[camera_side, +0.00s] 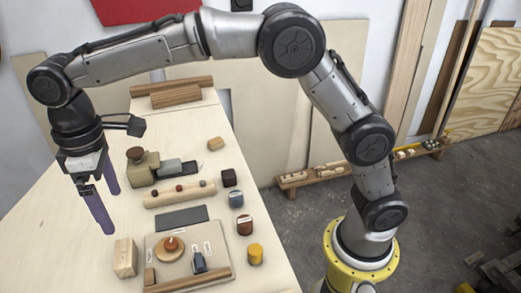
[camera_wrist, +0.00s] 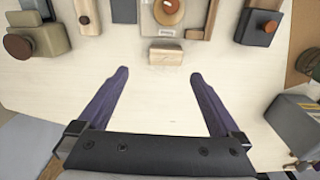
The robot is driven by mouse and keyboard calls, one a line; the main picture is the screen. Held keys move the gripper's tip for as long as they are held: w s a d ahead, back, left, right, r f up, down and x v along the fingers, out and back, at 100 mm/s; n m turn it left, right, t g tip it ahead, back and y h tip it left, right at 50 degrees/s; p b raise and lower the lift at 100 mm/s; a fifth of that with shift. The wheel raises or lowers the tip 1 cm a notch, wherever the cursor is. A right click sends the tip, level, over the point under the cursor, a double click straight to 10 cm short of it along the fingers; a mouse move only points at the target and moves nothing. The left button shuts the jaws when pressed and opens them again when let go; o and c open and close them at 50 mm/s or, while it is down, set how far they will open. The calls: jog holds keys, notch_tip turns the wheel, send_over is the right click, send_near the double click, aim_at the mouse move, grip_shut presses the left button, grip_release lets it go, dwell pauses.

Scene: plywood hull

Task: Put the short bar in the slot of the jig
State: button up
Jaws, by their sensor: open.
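A short light-wood block, apparently the short bar (camera_side: 125,258), lies on the table just left of a flat board in the side view. In the wrist view the block (camera_wrist: 166,57) lies just beyond my fingertips. The board, which looks like the jig (camera_side: 161,245), carries a round orange-brown knob, small labels, a dark piece and a brown strip along its near edge. Its slot is not clear. My gripper (camera_side: 111,212) points down above the table, left of the board, open and empty. Its purple fingers (camera_wrist: 159,73) are spread wide in the wrist view.
A dark mat (camera_side: 181,217), a pegged wooden beam (camera_side: 180,193) and a greenish block with a brown knob (camera_side: 143,168) stand behind the board. Small dark blocks and a yellow cylinder (camera_side: 255,254) line its right. The table's left part is clear.

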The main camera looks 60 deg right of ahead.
jog(key=s+d+r+m+t, duration=0.1)
jog(key=s+d+r, duration=0.15)
jog(key=d, duration=0.35)
jog(key=s+d+r+m+t, duration=0.1)
jog(key=s+d+r+m, duration=0.1)
jog(key=d+r, duration=0.25)
jog(key=s+d+f+m+t, duration=0.1)
jog(key=s+d+m+t, duration=0.1)
jog(key=s+d, duration=1.1)
jog(key=shift+s+d+f+m, duration=0.15)
jog(key=shift+s+d+m, duration=0.15)
jog(key=shift+s+m, duration=0.45)
jog(key=s+d+f, duration=0.1)
jog(key=s, duration=0.1)
jog(key=s+d+f+m+t, duration=0.1)
jog(key=s, duration=0.1)
jog(key=s+f+m, duration=0.1)
jog(key=f, duration=0.1)
jog(key=shift+s+d, duration=0.4)
jog(key=shift+c, duration=1)
jog(key=shift+s, duration=0.1)
jog(key=shift+c, duration=0.6)
